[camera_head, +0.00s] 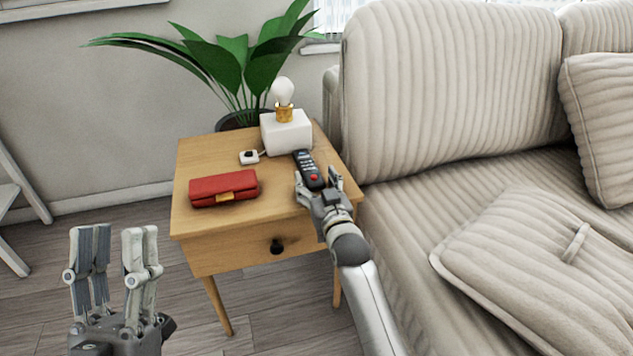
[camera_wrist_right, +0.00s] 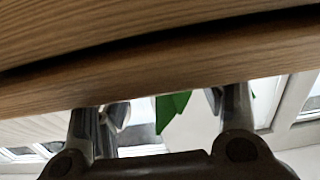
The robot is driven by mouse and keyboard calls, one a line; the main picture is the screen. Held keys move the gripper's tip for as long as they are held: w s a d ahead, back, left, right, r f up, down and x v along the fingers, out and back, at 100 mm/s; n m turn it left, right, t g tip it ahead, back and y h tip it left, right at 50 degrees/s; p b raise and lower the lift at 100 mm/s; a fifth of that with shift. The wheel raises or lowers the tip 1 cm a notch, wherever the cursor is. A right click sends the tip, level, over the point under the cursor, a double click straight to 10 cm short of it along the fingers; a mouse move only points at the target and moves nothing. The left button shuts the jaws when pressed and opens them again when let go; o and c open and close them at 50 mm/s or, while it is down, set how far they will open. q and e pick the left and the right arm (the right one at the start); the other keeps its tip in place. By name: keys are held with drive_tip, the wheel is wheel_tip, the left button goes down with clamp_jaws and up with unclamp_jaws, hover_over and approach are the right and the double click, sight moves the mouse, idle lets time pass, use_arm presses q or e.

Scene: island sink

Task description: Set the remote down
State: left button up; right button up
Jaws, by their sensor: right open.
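The black remote (camera_head: 307,166) with a red button lies on the wooden side table (camera_head: 265,215), near its right edge and in front of the white lamp base. My right gripper (camera_head: 318,182) is open at the remote's near end, with a finger on either side. Whether the fingers touch it cannot be told. In the right wrist view my right gripper (camera_wrist_right: 160,112) shows spread fingers under wood of the table (camera_wrist_right: 160,65); the remote is not visible there. My left gripper (camera_head: 113,255) is open and empty, over the floor at the lower left.
A lamp (camera_head: 287,130) stands at the back, with a plant (camera_head: 245,65) behind. A beige sofa (camera_head: 450,110) borders the right. The table's middle is clear.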

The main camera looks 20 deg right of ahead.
drive_tip(key=shift+r, duration=0.15)
drive_tip(key=shift+s, duration=0.3)
use_arm(q)
drive_tip(key=w+f+g+y+p, duration=0.1)
drive_tip(key=w+f+g, duration=0.2)
drive_tip(key=f, duration=0.3)
drive_tip(key=w+f+g+y+p, duration=0.2)
drive_tip(key=w+f+g, duration=0.1)
drive_tip(key=f+g, duration=0.3)
drive_tip(key=shift+a+f+y, duration=0.15)
drive_tip(key=shift+f+y, duration=0.15)
drive_tip(key=shift+f, duration=0.4)
use_arm(e)
drive_tip(key=s+a+r+n+y, duration=0.1)
drive_tip(key=s+r, duration=0.2)
drive_tip(key=s, duration=0.9)
drive_tip(key=s+a+r+n+y, duration=0.1)
drive_tip(key=s+r, duration=0.3)
drive_tip(key=s, duration=0.9)
drive_tip(key=shift+a+r+y, duration=0.3)
drive_tip(key=shift+a+y, duration=0.4)
drive_tip(key=shift+w, duration=0.1)
